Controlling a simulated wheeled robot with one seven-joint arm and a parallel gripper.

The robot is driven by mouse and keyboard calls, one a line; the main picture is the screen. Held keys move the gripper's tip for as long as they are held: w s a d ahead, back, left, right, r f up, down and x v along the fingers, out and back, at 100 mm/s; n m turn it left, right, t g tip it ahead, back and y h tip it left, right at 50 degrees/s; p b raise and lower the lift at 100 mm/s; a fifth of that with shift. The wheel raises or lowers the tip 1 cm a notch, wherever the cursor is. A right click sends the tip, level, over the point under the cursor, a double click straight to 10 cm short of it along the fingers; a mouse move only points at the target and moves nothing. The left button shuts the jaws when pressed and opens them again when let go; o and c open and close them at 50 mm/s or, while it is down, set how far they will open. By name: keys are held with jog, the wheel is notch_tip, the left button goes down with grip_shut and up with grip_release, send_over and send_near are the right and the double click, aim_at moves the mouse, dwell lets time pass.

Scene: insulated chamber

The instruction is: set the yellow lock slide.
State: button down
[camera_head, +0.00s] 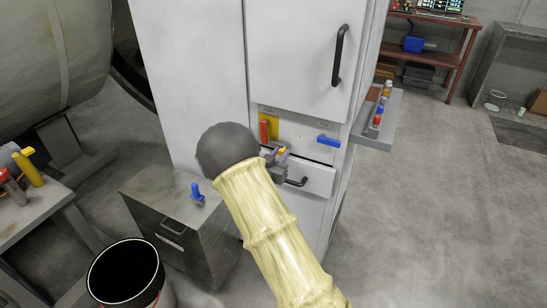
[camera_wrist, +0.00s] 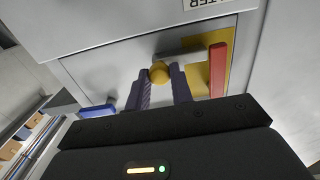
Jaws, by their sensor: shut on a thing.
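The yellow knob of the lock slide (camera_wrist: 158,73) sits on the front of the white cabinet, between the two purple-grey fingers of my gripper (camera_wrist: 160,80). The fingers are shut on it. In the head view, the yellow knob (camera_head: 283,150) shows small at the tip of my gripper (camera_head: 278,155), which reaches in from below. A grey bar (camera_wrist: 192,56) runs from behind the knob toward a red handle (camera_wrist: 217,70) on a yellow plate (camera_wrist: 198,80). My arm and fingers hide part of the slide in the head view.
A blue handle (camera_head: 328,141) is right of the slide. A black-handled drawer (camera_head: 318,180) is below it. A grey box (camera_head: 165,205) with a small blue lever (camera_head: 197,192) stands at lower left. A side shelf (camera_head: 385,125) juts from the cabinet's right. The right floor is clear.

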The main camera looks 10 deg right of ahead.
jog(key=shift+w+a+r, duration=0.1)
jog(key=shift+w+a, duration=0.05)
jog(key=c, duration=1.2)
grip_release()
jog(key=shift+c, duration=0.2)
jog(key=p+v, duration=0.1)
jog(key=v, duration=1.6)
jog(key=shift+s, duration=0.3)
jog(key=shift+w, duration=0.1)
